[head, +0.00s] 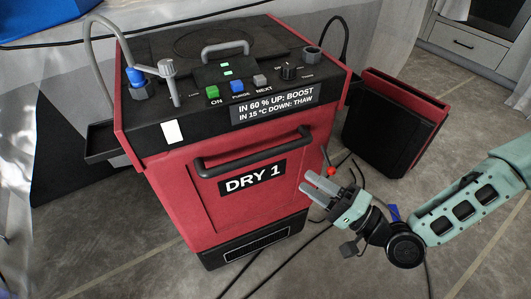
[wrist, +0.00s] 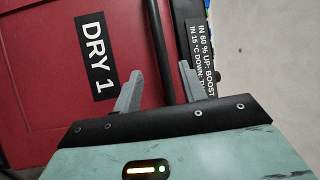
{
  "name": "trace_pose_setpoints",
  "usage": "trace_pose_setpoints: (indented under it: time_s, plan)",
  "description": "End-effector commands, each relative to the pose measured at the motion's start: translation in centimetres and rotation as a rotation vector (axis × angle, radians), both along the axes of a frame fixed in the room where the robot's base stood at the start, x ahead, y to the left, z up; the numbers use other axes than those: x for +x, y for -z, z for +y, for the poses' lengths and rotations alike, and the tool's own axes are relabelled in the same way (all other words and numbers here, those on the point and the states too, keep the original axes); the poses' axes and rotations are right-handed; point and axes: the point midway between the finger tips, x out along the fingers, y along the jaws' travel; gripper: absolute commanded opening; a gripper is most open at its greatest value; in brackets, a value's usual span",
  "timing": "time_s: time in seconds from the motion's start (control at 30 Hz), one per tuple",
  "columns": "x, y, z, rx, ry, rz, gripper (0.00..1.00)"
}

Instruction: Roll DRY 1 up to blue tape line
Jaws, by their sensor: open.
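DRY 1 (head: 215,205) is a red cabinet with a black top, standing on the floor left of centre. Its front has a "DRY 1" label (head: 252,178) and a dark bar handle (head: 255,150) across it. My gripper (head: 312,184) is open and empty, in front of the cabinet's right side, below the handle's right end. In the wrist view the handle (wrist: 157,40) lines up between the open fingertips (wrist: 160,75), with the red front (wrist: 40,90) and label beyond. Contact with the handle is not seen. I cannot make out a blue tape line.
A red and black case (head: 390,120) stands on the floor right of the cabinet. Dark cables (head: 300,237) lie on the floor by the cabinet's right side. A grey drawer unit (head: 465,45) is at the back right. The floor at front left (head: 130,255) is mostly clear.

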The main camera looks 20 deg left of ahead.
Motion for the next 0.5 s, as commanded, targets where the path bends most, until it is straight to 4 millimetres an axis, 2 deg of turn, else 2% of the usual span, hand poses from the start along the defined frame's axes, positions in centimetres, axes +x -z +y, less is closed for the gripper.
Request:
trace_pose_setpoints:
  time_s: [0.2,0.5]
  plan:
    - [1.3,-0.9,4.5,0.001,-0.002,-0.003,0.41]
    - [3.0,-1.8,9.9,0.0,-0.002,-0.002,0.41]
